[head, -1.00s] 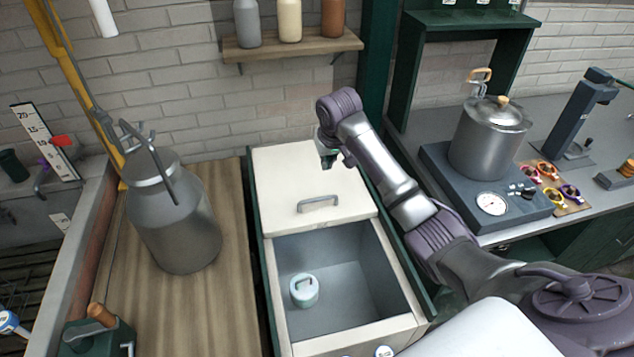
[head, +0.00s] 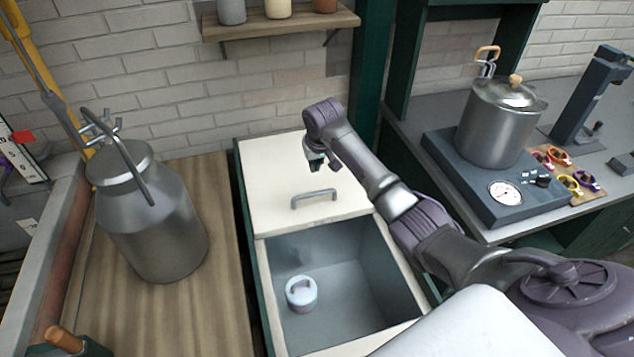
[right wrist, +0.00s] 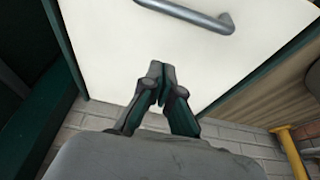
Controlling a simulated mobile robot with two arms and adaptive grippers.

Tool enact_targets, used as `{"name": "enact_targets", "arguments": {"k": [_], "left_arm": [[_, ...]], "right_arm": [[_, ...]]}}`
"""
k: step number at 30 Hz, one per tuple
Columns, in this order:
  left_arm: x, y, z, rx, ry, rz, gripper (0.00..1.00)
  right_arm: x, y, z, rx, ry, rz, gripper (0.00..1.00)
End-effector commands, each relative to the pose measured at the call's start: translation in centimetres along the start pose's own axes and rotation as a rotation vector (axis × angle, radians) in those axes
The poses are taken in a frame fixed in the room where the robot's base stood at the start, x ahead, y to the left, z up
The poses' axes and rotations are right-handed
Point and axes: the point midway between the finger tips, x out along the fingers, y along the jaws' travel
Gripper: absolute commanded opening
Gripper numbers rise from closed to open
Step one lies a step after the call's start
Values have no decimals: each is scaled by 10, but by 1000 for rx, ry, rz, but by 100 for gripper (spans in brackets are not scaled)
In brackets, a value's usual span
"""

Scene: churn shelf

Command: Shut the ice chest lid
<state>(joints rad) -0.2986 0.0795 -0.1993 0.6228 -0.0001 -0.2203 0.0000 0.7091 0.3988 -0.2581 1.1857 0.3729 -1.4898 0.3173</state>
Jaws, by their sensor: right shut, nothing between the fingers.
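The ice chest (head: 270,301) stands in the middle of the head view, its front part open. Its cream lid (head: 270,190) lies flat over the back part, with a grey bar handle (head: 314,197) near its front edge. My right gripper (head: 318,164) is shut and empty over the lid, behind the handle. In the right wrist view its fingertips (right wrist: 161,82) are together over the lid (right wrist: 200,60), apart from the handle (right wrist: 190,14). My left gripper is out of view.
A large metal milk can (head: 150,215) stands on the wooden counter (head: 205,305) to the left. A steel pot (head: 498,125) stands on a dark scale (head: 500,190) to the right. A wall shelf (head: 285,22) with bottles hangs behind.

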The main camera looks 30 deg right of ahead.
Motion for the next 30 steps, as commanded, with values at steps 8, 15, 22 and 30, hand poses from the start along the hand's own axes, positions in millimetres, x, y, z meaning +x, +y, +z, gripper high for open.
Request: {"name": "enact_targets", "arguments": {"k": [8, 15, 22, 30], "left_arm": [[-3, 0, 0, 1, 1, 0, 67], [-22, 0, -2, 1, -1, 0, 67], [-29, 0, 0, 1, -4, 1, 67], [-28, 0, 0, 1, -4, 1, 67]], "right_arm": [[44, -1, 0, 1, -2, -1, 0], [40, 0, 24, -2, -1, 0, 0], [39, 0, 39, -2, 0, 0, 0], [40, 0, 40, -1, 1, -1, 0]]}}
